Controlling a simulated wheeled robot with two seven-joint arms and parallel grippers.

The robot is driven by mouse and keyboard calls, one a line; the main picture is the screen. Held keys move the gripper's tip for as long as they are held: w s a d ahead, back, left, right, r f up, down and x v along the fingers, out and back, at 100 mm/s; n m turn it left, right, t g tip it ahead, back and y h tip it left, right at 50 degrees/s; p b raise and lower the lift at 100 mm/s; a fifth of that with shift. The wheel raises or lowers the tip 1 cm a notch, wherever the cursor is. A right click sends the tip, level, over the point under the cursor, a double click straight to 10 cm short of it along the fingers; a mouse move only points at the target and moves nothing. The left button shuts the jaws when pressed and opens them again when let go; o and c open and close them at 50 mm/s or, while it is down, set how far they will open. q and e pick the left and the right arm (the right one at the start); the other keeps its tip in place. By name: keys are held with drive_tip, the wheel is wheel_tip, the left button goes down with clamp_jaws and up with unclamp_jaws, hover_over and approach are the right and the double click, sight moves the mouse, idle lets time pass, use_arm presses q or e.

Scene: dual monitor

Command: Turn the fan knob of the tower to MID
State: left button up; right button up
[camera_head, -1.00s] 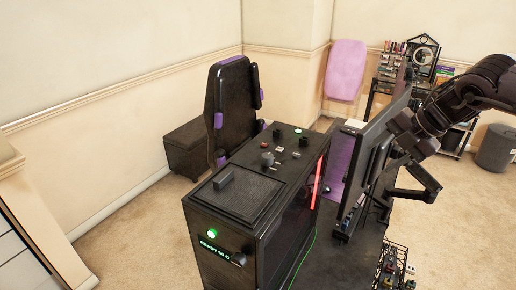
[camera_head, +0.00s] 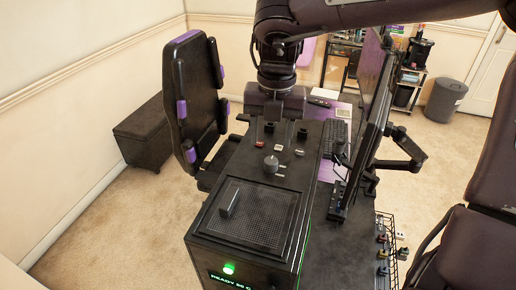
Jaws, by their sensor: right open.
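The black tower (camera_head: 285,195) stands in the middle, its top facing me. A grey round knob (camera_head: 271,164) stands on the top. Nearer me, a dark bar-shaped handle (camera_head: 229,204) sits on a mesh panel. The labels are too small to read, so I cannot tell which control is the fan knob. The tower's front shows a green light (camera_head: 228,268) and a lit READY display (camera_head: 230,282), cut off by the lower edge. My right gripper (camera_head: 285,130) points down over the tower's far end, open and empty, beyond the round knob. My left gripper is out of view.
Small switches (camera_head: 278,149) surround the far part of the tower top. A monitor (camera_head: 369,105) on an arm stands close to the right. A black and purple chair (camera_head: 190,100) stands left. A wire basket (camera_head: 385,250) holds small parts at lower right.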

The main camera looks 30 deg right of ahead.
sight(271, 160)
drive_tip(key=f, duration=0.1)
drive_tip(key=s+f+p, duration=0.1)
drive_tip(key=f, duration=0.2)
drive_tip(key=shift+s+d, duration=0.15)
drive_tip(key=shift+d, duration=0.15)
drive_tip(key=shift+w+a+f+p, duration=0.25)
drive_tip(key=shift+w+f+p, duration=0.2)
drive_tip(key=shift+f, duration=0.4)
drive_tip(key=shift+w+f, duration=0.15)
drive_tip(key=shift+f, duration=0.1)
drive_tip(key=shift+s+r, duration=0.1)
drive_tip(key=shift+s, duration=0.15)
drive_tip(key=c, duration=0.3)
drive_tip(key=shift+w, duration=0.1)
drive_tip(key=c, duration=0.7)
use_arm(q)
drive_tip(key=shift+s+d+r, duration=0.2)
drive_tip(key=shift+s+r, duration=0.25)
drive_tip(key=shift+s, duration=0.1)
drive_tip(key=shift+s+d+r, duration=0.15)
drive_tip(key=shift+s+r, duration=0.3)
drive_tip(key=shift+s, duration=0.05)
